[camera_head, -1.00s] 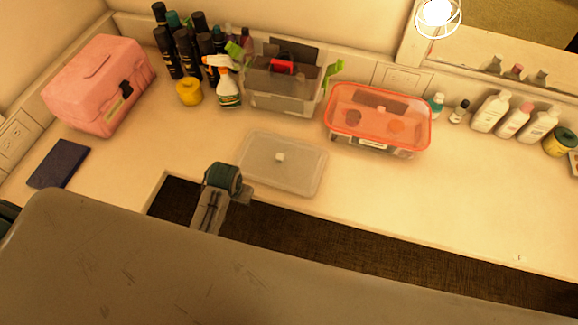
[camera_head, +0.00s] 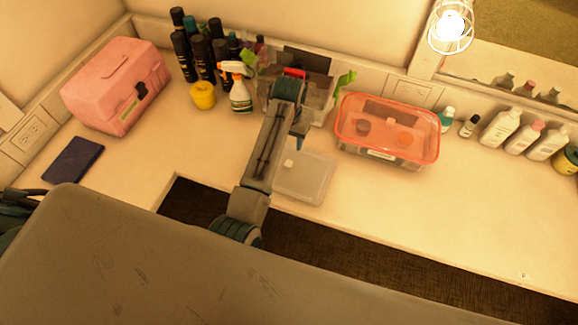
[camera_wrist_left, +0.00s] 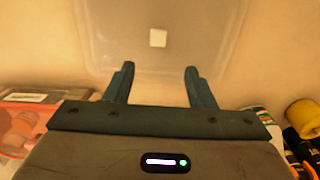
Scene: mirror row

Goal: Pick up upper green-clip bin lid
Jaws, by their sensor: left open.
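A clear, flat rectangular lid (camera_head: 308,183) with a small pale knob lies on the counter, partly behind my left arm in the head view. In the left wrist view the lid (camera_wrist_left: 190,45) lies ahead of the fingers, with its knob (camera_wrist_left: 158,38) centred between their lines. My left gripper (camera_head: 299,140) is above the lid's far side, and its fingertips are small in the head view. In the left wrist view the left gripper (camera_wrist_left: 156,78) is open and empty. The clear bin with green clips (camera_head: 322,103) stands behind, partly hidden by my arm. My right gripper is not in view.
An orange-lidded container (camera_head: 388,125) stands right of the lid. A spray bottle (camera_head: 240,95), a yellow jar (camera_head: 203,96) and several dark bottles (camera_head: 182,60) stand at the back left. A pink case (camera_head: 115,88) is farther left. The right front counter is clear.

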